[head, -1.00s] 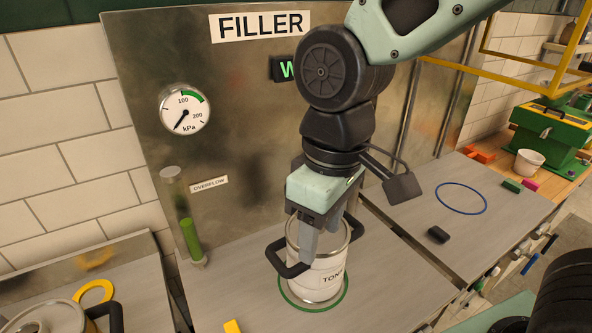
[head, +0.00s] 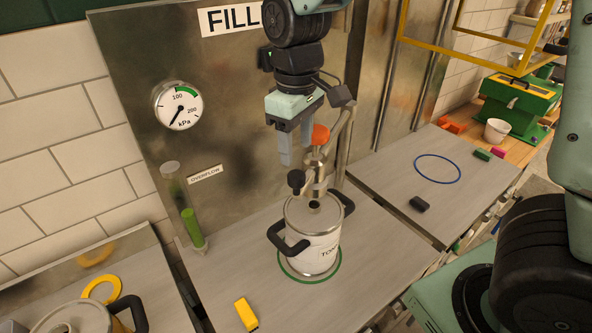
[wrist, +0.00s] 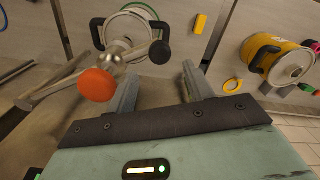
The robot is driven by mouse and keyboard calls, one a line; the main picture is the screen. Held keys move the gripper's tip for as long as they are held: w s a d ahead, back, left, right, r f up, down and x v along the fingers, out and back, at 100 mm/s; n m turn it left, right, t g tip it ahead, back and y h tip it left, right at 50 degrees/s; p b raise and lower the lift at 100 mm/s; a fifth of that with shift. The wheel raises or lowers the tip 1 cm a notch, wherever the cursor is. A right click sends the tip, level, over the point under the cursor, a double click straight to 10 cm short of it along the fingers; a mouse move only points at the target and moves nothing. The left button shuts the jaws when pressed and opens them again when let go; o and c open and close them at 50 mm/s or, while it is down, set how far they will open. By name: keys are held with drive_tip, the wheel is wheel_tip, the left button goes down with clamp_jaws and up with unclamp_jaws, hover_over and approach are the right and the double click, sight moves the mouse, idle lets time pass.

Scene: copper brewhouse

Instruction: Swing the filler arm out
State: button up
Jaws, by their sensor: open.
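The filler arm (head: 346,140) is a bent metal pipe with an orange knob (head: 320,135) and a black-ended lever (head: 297,180). Its spout end is over the lid of a white keg (head: 318,250) with black handles and lettering starting "TON". The keg stands upright inside a green ring. My gripper (head: 296,145) is open and empty, just left of the orange knob and above the keg. In the wrist view the orange knob (wrist: 97,84) lies left of the fingers, and the black lever end (wrist: 159,52) shows between and beyond them. I cannot tell any contact.
A steel panel with a gauge (head: 178,105) and an overflow tube (head: 185,210) stands behind. A yellow block (head: 246,313) lies in front of the keg. Another pot (head: 80,318) is at lower left.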

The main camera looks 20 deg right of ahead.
sight(298, 173)
wheel_tip(298, 173, down, 8)
drive_tip(key=shift+f+p, duration=0.1)
drive_tip(key=shift+p, duration=0.5)
clamp_jaws()
drive_tip(key=shift+d, duration=0.1)
